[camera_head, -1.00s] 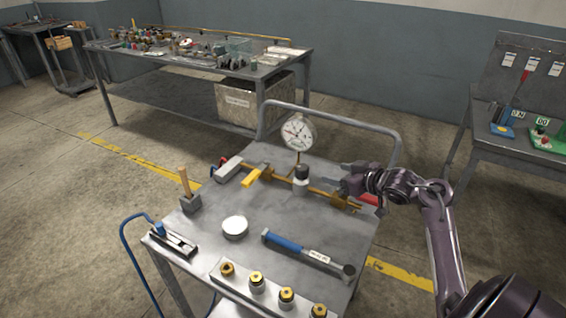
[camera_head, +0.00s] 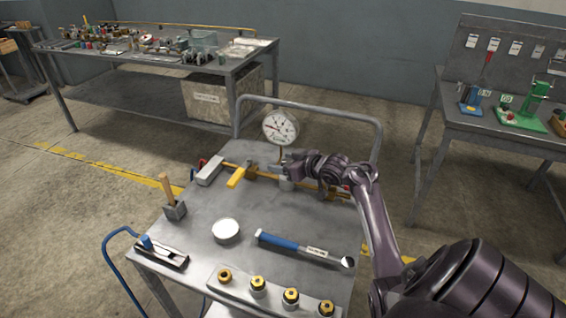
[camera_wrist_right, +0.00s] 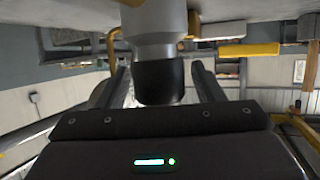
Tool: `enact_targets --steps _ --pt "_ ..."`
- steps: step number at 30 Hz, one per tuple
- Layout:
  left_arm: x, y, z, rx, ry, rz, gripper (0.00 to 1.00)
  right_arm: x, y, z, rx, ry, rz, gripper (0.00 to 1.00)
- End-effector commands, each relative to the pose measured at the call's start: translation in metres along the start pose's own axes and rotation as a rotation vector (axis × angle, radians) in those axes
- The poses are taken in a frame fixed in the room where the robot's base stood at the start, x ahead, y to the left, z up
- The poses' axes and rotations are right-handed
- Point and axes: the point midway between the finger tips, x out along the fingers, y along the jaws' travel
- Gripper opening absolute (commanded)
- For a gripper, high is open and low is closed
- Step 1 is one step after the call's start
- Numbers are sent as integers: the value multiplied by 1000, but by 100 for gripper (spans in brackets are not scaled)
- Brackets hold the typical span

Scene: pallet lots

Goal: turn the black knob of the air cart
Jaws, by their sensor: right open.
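The black knob (camera_wrist_right: 160,82) sits on a grey cylindrical body (camera_wrist_right: 157,28) and shows large in the right wrist view. In the head view the grey body (camera_head: 286,185) stands on the cart's yellow pipe, and my gripper hides the knob. My right gripper (camera_head: 288,169) is open at the knob, with one finger on each side of it in the wrist view. A gap shows beside the fingers; I cannot tell whether either touches. The air cart's grey top (camera_head: 215,262) carries the pipe and a round dial gauge (camera_head: 281,127). My left gripper is not in view.
On the cart are a blue-handled tool (camera_head: 290,245), a white round dish (camera_head: 225,230), a wooden-handled block (camera_head: 173,208) and several brass-topped fittings (camera_head: 290,297) in front. A yellow lever (camera_head: 237,177) stands left of the knob. The cart's rail (camera_head: 310,108) rises behind.

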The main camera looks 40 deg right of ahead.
Motion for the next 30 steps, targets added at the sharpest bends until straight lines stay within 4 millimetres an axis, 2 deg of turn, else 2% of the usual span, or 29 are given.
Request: enact_targets --steps 4,9,19,30 --pt "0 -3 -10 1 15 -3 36 4 0 0 -1 -1 -1 61" --pt "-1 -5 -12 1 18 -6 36 4 0 0 -1 -1 -1 60" --pt "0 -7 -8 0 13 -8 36 3 0 0 -1 -1 -1 17" --pt "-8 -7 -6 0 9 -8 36 2 0 -1 24 0 57 17"
